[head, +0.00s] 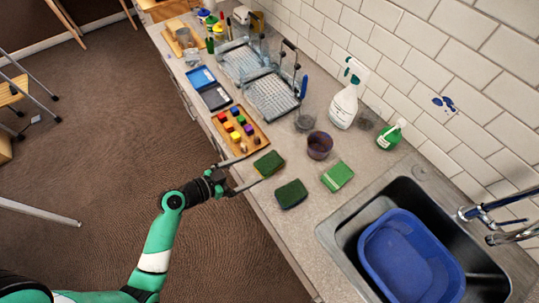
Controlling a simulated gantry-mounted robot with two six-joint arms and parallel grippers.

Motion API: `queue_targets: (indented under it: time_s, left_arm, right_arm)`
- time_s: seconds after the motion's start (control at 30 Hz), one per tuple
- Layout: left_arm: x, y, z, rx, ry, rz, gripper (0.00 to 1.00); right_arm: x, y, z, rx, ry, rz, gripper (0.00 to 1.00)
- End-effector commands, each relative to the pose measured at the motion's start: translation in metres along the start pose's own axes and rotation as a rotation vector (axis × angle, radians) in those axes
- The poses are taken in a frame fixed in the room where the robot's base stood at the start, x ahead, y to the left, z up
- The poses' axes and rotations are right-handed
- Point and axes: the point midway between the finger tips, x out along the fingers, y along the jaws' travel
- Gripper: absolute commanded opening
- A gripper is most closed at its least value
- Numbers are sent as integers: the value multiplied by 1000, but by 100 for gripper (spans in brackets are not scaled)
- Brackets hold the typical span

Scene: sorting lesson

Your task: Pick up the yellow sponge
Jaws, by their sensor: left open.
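The sponge nearest my left gripper (252,169) has a dark green top (269,162) with a thin yellowish edge, and lies flat on the counter. It may be the yellow sponge; no sponge shows a plainly yellow top. My left gripper is open, its two fingers spread at the near left side of this sponge. I cannot tell whether they touch it. A second dark green sponge (291,193) lies just below and right of it. A brighter green sponge or block (338,176) lies further right. My right gripper is not in view.
A wooden tray of coloured blocks (260,138) lies just beyond the gripper. A purple cup (319,145), a white spray bottle (345,101) and a green bottle (390,134) stand toward the tiled wall. A sink (347,232) holding a blue basin (371,237) is at right.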

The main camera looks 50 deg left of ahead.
Motion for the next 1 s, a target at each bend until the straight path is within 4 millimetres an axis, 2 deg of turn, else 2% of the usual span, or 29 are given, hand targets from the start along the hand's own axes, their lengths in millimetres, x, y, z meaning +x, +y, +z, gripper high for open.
queue_targets:
  time_s: [0.03, 0.13, 0.33, 0.6, 0.87, 1.0]
  left_arm:
    - [0, -2, 20, -17, -12, -12, 100]
    - [-2, -7, 29, -30, -17, -30, 100]
    - [3, -10, 27, -29, -16, -34, 100]
    - [52, -11, 27, -27, -16, -32, 100]
    - [65, -12, 26, -29, -16, -34, 100]
    - [86, -13, 21, -26, -15, -33, 100]
  right_arm:
    - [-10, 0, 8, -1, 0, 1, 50]
    - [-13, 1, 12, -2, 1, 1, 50]
    - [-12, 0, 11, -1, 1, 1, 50]
    - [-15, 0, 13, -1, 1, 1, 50]
    - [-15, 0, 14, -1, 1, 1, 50]
    - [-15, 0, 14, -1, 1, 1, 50]
